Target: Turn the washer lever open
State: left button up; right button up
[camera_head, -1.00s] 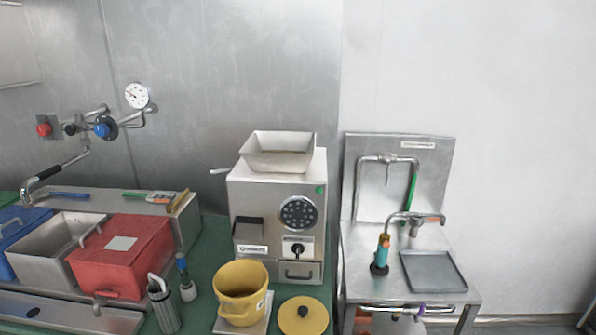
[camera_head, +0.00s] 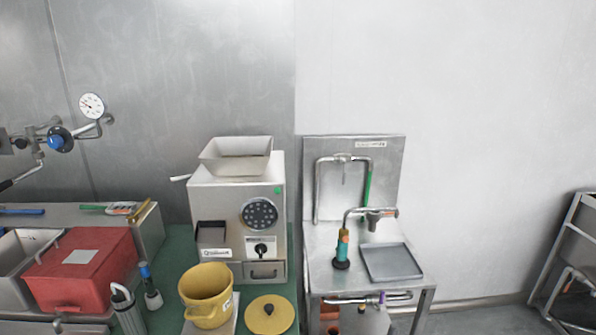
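A steel washer stand (camera_head: 310,265) with an upright back panel stands right of centre. A bent metal pipe arches over its back panel, with a green strip (camera_head: 368,188) at its right side. A metal tap (camera_head: 372,214) with a curved spout and a short crosswise part rises from the worktop. A horizontal metal pipe with a purple piece (camera_head: 382,298) runs below the stand's front edge. I cannot tell for sure which part is the washer lever or how far it is turned. Neither of my grippers shows in this view.
A teal and orange tool (camera_head: 342,245) on a black base and a grey tray (camera_head: 392,262) sit on the stand. A steel grinder (camera_head: 238,220), yellow pot (camera_head: 207,295) and yellow lid (camera_head: 269,315) are to the left. A metal rack (camera_head: 570,255) stands far right, with open floor between.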

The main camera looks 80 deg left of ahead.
aim_at(181, 178)
jog(key=z, duration=0.25)
jog(key=k, duration=2.85)
jog(key=u, duration=1.3)
